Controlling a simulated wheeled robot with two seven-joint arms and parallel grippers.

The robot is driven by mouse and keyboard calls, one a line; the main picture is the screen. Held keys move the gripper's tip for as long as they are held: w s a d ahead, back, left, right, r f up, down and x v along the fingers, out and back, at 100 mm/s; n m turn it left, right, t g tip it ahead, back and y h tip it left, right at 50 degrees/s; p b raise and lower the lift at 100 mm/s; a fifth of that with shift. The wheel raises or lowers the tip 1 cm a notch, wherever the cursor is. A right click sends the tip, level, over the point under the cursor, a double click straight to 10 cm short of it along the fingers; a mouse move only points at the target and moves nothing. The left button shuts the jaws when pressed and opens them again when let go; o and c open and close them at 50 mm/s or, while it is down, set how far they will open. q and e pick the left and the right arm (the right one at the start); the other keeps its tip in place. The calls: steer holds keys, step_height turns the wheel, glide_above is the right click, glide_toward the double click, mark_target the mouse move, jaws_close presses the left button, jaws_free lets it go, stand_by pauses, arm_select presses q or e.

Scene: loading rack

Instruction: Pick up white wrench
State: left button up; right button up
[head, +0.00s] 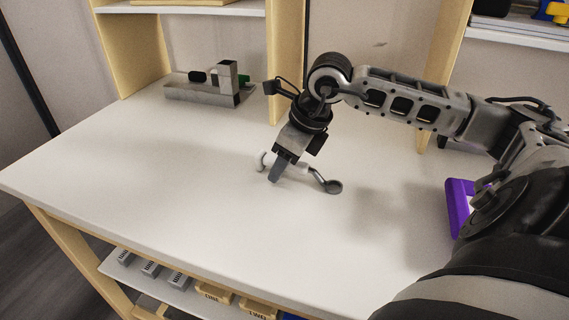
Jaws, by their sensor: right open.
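The white wrench (299,169) lies on the white tabletop (150,180) near the middle. Its pale open end shows on the left and a darker ring end on the right. My right gripper (276,174) points down at the wrench's left part, with its fingers in front of it. The fingers are open, and part of the wrench is hidden behind them. I cannot tell whether they touch it. My left gripper is not in view.
A grey metal fixture (208,90) stands at the back left. A purple object (456,208) is at the right beside my arm. Wooden posts (286,60) rise along the back. Labelled bins (213,293) sit on a lower shelf. The left tabletop is clear.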

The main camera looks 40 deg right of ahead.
steer(key=shift+f+b, duration=0.2)
steer(key=shift+b, duration=0.15)
jaws_close()
steer(key=shift+r, duration=0.1)
